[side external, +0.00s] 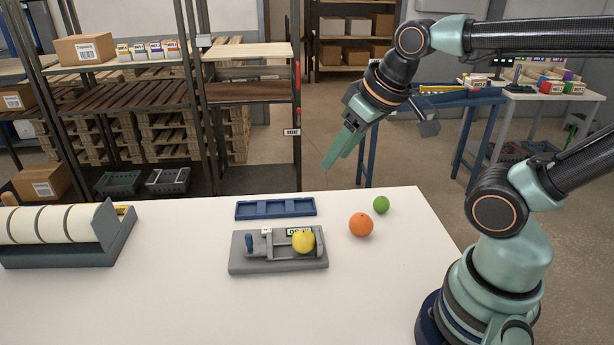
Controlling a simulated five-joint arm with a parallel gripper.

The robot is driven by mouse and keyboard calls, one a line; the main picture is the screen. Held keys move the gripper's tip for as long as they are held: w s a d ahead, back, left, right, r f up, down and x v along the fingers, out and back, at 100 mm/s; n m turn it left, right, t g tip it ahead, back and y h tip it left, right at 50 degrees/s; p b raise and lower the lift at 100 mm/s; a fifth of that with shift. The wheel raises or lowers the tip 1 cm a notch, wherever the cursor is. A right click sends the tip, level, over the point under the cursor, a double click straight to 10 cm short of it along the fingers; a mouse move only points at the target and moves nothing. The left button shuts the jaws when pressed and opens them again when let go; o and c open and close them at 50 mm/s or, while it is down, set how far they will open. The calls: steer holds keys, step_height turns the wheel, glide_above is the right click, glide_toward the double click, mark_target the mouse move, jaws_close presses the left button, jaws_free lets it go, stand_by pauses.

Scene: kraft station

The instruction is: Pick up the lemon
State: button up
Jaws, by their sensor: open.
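The yellow lemon (303,241) rests on a grey fixture (280,264) with a blue knob, near the middle of the white table. It sits at the right part of the fixture, in front of a small green display. My gripper (334,160) is open and empty. It hangs in the air above the table's far edge, up and to the right of the lemon in the picture, with its green fingers pointing down and left. The gap between the fingers is hard to see from this side.
An orange (361,225) and a green lime (381,204) lie right of the fixture. A blue tray (275,208) lies behind it. A tape dispenser with several rolls (118,238) stands at the left. The white table (180,300) is bare in front and between these.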

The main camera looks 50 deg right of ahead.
steer(key=o, duration=0.6)
steer(key=n+g, duration=0.3)
steer(key=n, duration=1.2)
glide_toward(305, 234)
steer(key=x, duration=0.6)
steer(key=shift+w+r, duration=0.1)
steer(key=shift+w, duration=0.2)
steer(key=shift+s+x, duration=0.15)
steer(key=shift+x, duration=1.15)
steer(key=shift+s+x, duration=0.15)
steer(key=shift+x, duration=1.15)
